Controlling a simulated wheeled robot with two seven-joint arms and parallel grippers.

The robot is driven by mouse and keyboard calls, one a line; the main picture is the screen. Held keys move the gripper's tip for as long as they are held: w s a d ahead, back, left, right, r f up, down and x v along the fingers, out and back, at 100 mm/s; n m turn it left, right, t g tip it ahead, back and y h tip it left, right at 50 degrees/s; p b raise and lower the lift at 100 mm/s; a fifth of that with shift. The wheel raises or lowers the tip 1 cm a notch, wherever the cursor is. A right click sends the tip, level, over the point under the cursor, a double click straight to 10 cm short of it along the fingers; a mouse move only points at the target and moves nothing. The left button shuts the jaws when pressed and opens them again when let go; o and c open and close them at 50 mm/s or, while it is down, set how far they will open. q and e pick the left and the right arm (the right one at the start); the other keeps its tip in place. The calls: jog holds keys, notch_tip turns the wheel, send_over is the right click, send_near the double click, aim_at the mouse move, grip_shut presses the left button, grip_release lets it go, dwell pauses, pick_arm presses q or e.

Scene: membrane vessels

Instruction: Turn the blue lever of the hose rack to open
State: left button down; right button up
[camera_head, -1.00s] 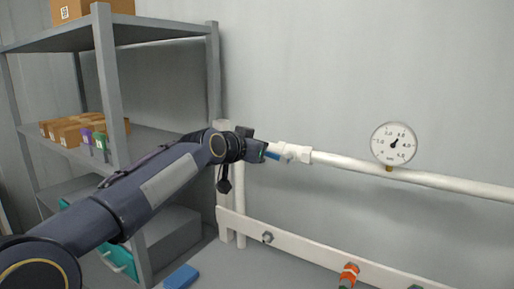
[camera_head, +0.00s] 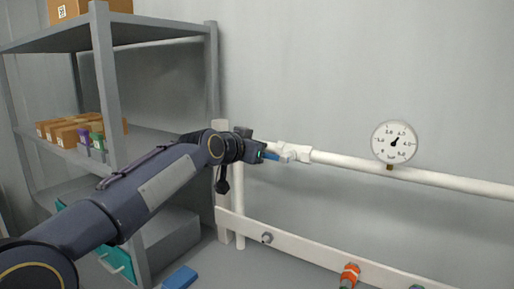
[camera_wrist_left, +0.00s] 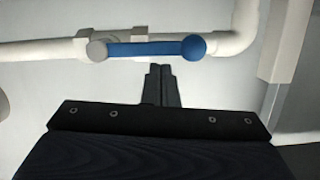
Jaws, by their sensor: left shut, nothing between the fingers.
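The blue lever (camera_wrist_left: 145,48) belongs to a valve on the white pipe. In the left wrist view it lies along the pipe, from a pale round hub (camera_wrist_left: 96,50) at its left to a round blue knob (camera_wrist_left: 195,47) at its right. In the head view the lever (camera_head: 271,157) shows as a small blue piece beside the white valve body (camera_head: 298,153). My left gripper (camera_wrist_left: 160,70) is shut and empty, its fingertips just below the lever in the wrist view; contact cannot be told. It partly hides the lever's end in the head view (camera_head: 262,154). My right gripper is not in view.
A round gauge (camera_head: 394,143) sits on the pipe to the right. A lower white rail (camera_head: 310,258) carries fittings, one orange (camera_head: 349,274). A grey shelf unit (camera_head: 108,90) with boxes stands at left, close to my left arm. The wall above the pipe is clear.

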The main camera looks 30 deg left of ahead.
pick_arm(q)
jog(key=s+r, duration=0.6)
jog(key=s, duration=0.4)
jog(key=s+d+f+n+g+h, duration=0.1)
jog(key=s+d+f+g, duration=0.2)
jog(key=s+f, duration=0.5)
jog(key=s+d+f+n+g+h, duration=0.1)
jog(key=s+d+f+g, duration=0.2)
jog(key=f, duration=1.2)
jog(key=s+d+f+n+g+h, duration=0.1)
jog(key=s+d+f+g, duration=0.2)
jog(key=s+f, duration=0.9)
jog(key=s+d, duration=0.2)
jog(key=d, duration=0.1)
jog(key=shift+d+f+n+g, duration=0.15)
jog(key=shift+f+n+g, duration=0.15)
jog(key=shift+f, duration=0.05)
